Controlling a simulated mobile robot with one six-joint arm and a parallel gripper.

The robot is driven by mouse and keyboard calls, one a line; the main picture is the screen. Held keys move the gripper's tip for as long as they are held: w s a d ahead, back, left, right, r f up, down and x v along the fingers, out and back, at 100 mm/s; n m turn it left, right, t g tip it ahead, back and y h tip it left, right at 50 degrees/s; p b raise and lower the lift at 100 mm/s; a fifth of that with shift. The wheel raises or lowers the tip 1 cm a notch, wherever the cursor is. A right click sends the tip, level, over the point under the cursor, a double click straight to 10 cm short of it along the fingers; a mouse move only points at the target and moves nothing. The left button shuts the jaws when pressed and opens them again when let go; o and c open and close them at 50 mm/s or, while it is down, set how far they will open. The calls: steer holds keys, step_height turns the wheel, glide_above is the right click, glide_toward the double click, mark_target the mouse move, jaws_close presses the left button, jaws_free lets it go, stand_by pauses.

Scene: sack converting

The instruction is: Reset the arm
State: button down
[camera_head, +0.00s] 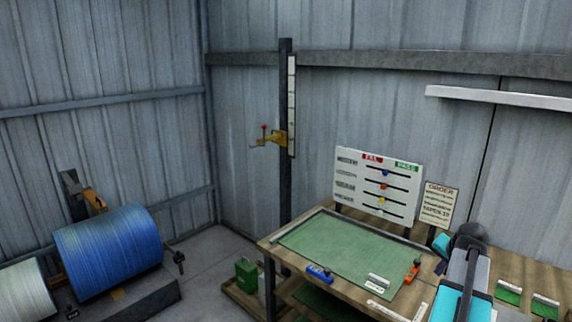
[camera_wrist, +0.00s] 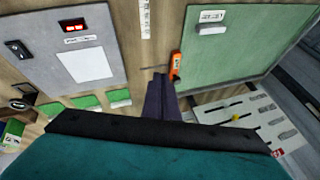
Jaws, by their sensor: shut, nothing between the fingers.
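My gripper (camera_wrist: 158,82) shows in the wrist view as two dark fingers pressed together, with nothing between them. It is above the wooden workbench (camera_head: 268,243), and the fingertips appear close to an orange tool (camera_wrist: 176,65) in the picture; I cannot tell the height between them. In the head view my arm rises at the lower right, over the bench's right part; the fingers cannot be made out there.
A blue tool (camera_head: 319,273) lies at the mat's front edge. A board with coloured sliders (camera_head: 378,188) and an order sheet (camera_head: 439,204) stand behind the bench. A grey panel with a red display (camera_wrist: 75,28) lies beside green pads. A blue roll (camera_head: 108,250) is at the left.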

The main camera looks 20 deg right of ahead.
steer(key=w+a+f+n+g+y, duration=0.15)
steer(key=w+a+f, duration=0.35)
steer(key=a, duration=0.5)
steer(key=w+a+f+n+y, duration=0.1)
steer(key=w+a+f+n, duration=0.2)
steer(key=w+a+f, duration=0.5)
steer(key=w+a+f+n+y, duration=0.1)
steer(key=w+a+f+n, duration=0.2)
steer(key=a, duration=0.9)
steer(key=s+a+f+n+g, duration=0.1)
steer(key=s+a+f+n, duration=0.2)
steer(key=a, duration=0.7)
steer(key=a+f+n+g, duration=0.1)
steer(key=a+f+n, duration=0.1)
steer(key=a+f, duration=0.65)
steer(key=s+a+f+n+g, duration=0.1)
steer(key=s+a+n+g, duration=0.15)
steer(key=a, duration=0.95)
steer(key=s+f+g+b, duration=0.4)
steer(key=s+f+b, duration=0.6)
steer(key=s+f, duration=1.5)
step_height(320, 180, down, 3)
steer(key=shift+s+a+f+n+g, duration=0.2)
steer(key=shift+a+n+g, duration=0.1)
steer(key=shift+g, duration=0.1)
